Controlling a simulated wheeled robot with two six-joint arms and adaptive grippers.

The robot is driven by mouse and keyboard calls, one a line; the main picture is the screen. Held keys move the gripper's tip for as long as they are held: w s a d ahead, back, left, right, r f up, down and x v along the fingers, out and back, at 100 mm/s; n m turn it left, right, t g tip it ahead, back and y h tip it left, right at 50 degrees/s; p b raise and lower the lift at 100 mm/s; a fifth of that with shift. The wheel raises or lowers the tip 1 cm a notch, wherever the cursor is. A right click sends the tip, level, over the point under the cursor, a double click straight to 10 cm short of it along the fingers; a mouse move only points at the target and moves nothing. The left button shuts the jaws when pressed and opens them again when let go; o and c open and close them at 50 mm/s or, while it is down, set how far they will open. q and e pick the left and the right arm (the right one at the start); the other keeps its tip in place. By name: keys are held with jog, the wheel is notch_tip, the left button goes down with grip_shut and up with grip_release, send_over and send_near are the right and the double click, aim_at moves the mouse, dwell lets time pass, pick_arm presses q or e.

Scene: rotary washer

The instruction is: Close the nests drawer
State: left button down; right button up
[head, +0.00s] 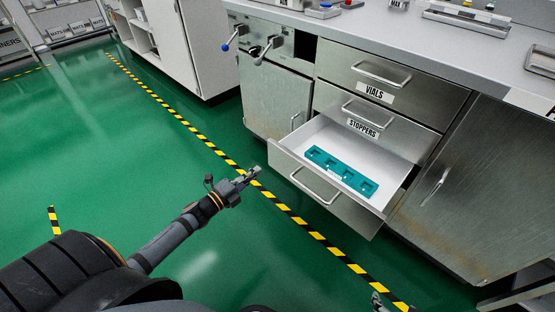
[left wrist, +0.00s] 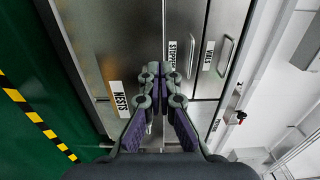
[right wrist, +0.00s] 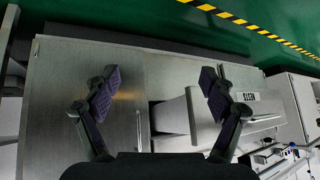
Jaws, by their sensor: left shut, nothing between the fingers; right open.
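The nests drawer (head: 338,200) is pulled out at the bottom of the steel cabinet, with a white inside and a bar handle on its front. A teal slotted block (head: 341,172) lies in it. Its NESTS label shows in the left wrist view (left wrist: 119,99) and the right wrist view (right wrist: 252,97). My left gripper (head: 256,171) is shut and empty, just left of the drawer front's left end; its fingers show in the left wrist view (left wrist: 163,70). My right gripper (right wrist: 160,78) is open and empty; only a bit of it shows at the head view's bottom edge (head: 378,300).
Above are the shut STOPPERS drawer (head: 375,112) and VIALS drawer (head: 390,78). A cabinet door (head: 445,185) stands right of the open drawer. A counter (head: 430,45) holds trays. The green floor (head: 200,200) is clear in front, with a yellow-black stripe (head: 300,221).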

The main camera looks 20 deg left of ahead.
aim_at(283, 152)
pick_arm(q)
jog(key=b+x, duration=0.1)
jog(key=x, duration=0.8)
jog(key=shift+w, duration=0.2)
jog(key=shift+w+d, duration=0.2)
jog(key=shift+w, duration=0.35)
pick_arm(e)
jog(key=w+r+t, duration=0.6)
jog(key=w+r, duration=0.3)
jog(key=r, duration=0.1)
jog(key=shift+d+r, duration=0.35)
jog(key=shift+d, duration=0.05)
jog(key=shift+w, duration=0.1)
